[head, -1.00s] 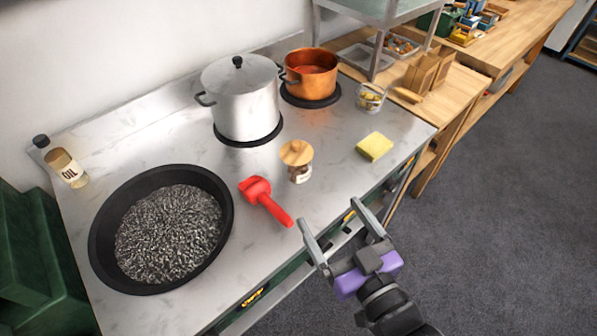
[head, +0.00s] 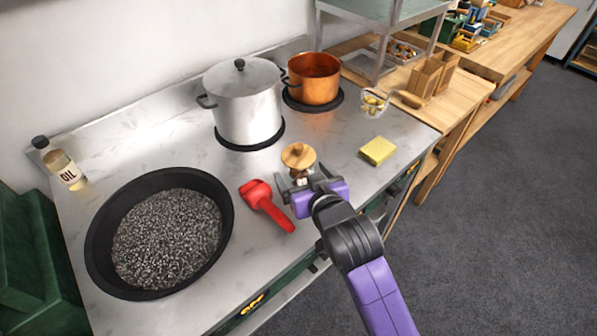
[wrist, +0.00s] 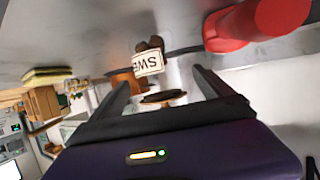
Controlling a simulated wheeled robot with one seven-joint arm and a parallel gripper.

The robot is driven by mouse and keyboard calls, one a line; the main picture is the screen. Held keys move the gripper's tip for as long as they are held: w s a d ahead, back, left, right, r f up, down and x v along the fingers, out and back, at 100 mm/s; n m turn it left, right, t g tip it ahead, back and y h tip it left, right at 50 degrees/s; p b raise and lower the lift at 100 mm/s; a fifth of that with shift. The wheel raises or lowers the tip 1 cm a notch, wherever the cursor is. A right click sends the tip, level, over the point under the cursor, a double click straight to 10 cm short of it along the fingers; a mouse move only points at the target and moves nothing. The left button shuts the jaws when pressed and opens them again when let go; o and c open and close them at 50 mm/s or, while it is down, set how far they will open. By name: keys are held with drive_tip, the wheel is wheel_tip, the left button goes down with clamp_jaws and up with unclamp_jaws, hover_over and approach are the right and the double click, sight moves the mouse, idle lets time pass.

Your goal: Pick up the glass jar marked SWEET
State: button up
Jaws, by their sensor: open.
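The glass jar with a round wooden lid (head: 298,155) stands upright on the steel worktop. In the head view my gripper hides most of its body. In the wrist view the jar shows upside down, and its pale label (wrist: 149,63) reads "SWE", the rest cut off. My gripper (head: 302,177) is at the jar's near side, low over the worktop. In the wrist view its two fingers (wrist: 160,80) are apart, with the jar seen between them. I cannot tell whether either finger touches the glass.
A red scoop (head: 266,205) lies just left of my gripper. A yellow sponge (head: 377,151) lies to the right. A large steel pot (head: 245,105) and a copper pot (head: 314,85) stand behind. A wide black pan (head: 103,250) is at the left.

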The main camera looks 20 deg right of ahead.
drive_tip(key=shift+x, duration=2.25)
drive_tip(key=shift+d+f, duration=0.1)
drive_tip(key=shift+d, duration=0.05)
drive_tip(key=c, duration=1.7)
drive_tip(key=shift+c, duration=0.8)
